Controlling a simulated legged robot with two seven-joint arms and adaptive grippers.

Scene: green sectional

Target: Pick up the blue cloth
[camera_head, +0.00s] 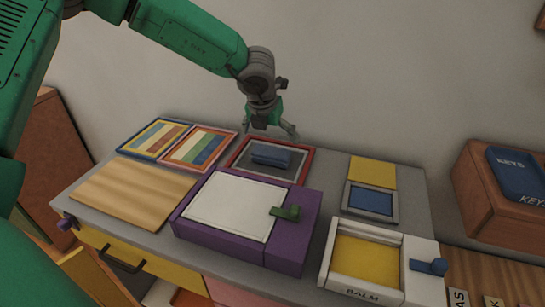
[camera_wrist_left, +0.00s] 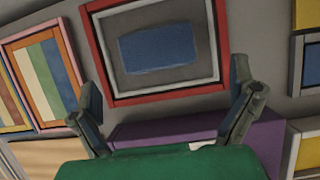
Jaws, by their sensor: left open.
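The blue cloth (camera_head: 270,155) is a small folded blue block lying in a grey tray with a red frame (camera_head: 304,168) on the tabletop. In the left wrist view the cloth (camera_wrist_left: 158,49) lies inside the red frame (camera_wrist_left: 163,98), beyond my fingers. My left gripper (camera_head: 272,133) is above the back part of the red-framed tray, apart from the cloth. It also shows in the left wrist view (camera_wrist_left: 168,100), with its two fingers spread wide and nothing between them. My right gripper is not in view.
A purple box (camera_head: 245,249) with a white top and green handle stands in front of the tray. Two striped panels (camera_head: 200,147) and a wooden board (camera_head: 133,189) lie left. A yellow BALM box (camera_head: 368,259) and small blue panel (camera_head: 371,200) are right. A KEYS box (camera_head: 500,200) stands far right.

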